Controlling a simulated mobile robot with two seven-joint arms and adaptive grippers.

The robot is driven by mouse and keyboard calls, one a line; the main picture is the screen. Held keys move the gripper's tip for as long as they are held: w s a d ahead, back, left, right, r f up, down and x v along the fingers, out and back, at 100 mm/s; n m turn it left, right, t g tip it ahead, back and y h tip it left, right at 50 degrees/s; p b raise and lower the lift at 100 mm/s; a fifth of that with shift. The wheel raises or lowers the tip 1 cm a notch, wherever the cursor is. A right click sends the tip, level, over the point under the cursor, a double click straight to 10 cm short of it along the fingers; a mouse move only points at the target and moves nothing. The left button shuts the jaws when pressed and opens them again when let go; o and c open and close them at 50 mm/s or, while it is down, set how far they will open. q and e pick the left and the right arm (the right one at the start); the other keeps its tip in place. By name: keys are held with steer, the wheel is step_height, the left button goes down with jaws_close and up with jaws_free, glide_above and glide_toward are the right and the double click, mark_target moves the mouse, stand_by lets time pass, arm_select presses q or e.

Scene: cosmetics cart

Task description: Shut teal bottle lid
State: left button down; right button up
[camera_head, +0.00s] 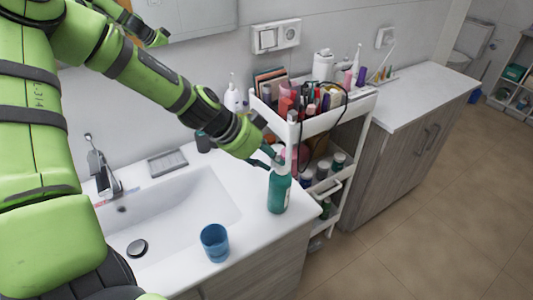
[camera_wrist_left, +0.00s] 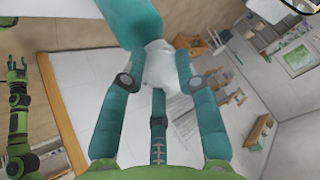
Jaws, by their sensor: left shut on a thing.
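A teal bottle (camera_head: 279,192) stands upright on the white counter, right of the sink. In the left wrist view its teal body (camera_wrist_left: 130,22) fills the top and its whitish lid (camera_wrist_left: 158,62) is between my fingers. My left gripper (camera_head: 273,158) reaches the bottle's top from above and behind. Its teal fingers (camera_wrist_left: 160,80) are shut on the lid, one on each side. The fingers partly cover the lid, so I cannot tell whether it is fully closed.
A blue cup (camera_head: 214,242) stands near the counter's front edge. The sink basin (camera_head: 165,215) lies to the left. A white cart (camera_head: 335,118) full of cosmetics stands close behind and right of the bottle. A soap tray (camera_head: 167,162) is by the wall.

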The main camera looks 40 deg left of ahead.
arm_select(q)
steer(key=shift+d+g+y+p, duration=0.15)
steer(key=shift+g+y+p, duration=0.2)
steer(key=shift+g+y, duration=0.05)
steer(key=shift+f, duration=0.1)
steer(key=c, duration=0.9)
jaws_free()
steer(key=shift+o, duration=0.2)
steer(key=shift+w, duration=0.1)
steer(key=v, duration=1.2)
